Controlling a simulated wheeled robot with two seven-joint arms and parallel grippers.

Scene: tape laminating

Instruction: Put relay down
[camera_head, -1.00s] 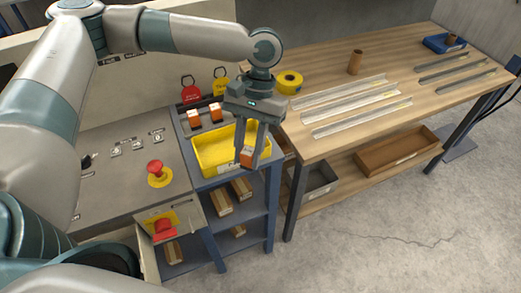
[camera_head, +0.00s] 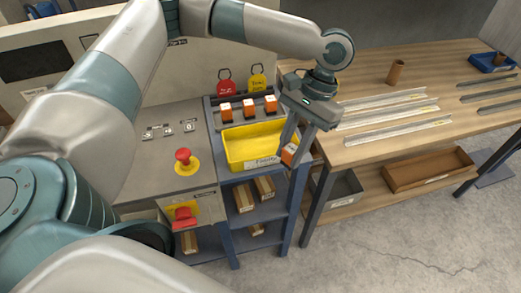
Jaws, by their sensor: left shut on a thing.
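My left gripper (camera_head: 291,155) is shut on an orange and white relay (camera_head: 288,154). It holds the relay pointing down, beside the right edge of the yellow bin (camera_head: 236,152) in the picture. Whether the relay touches the bin cannot be told. Three similar orange relays stand in a row on a rack behind the bin: the left one (camera_head: 226,112), the middle one (camera_head: 249,108) and the right one (camera_head: 271,104). The inside of the bin looks empty where it shows. My right gripper is not in view.
A control panel with a red emergency button (camera_head: 183,156) is left of the bin. Red (camera_head: 226,88) and yellow (camera_head: 257,82) tags stand behind the rack. The wooden bench (camera_head: 448,78) at right holds metal strips (camera_head: 390,117) and a brown cylinder (camera_head: 395,72).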

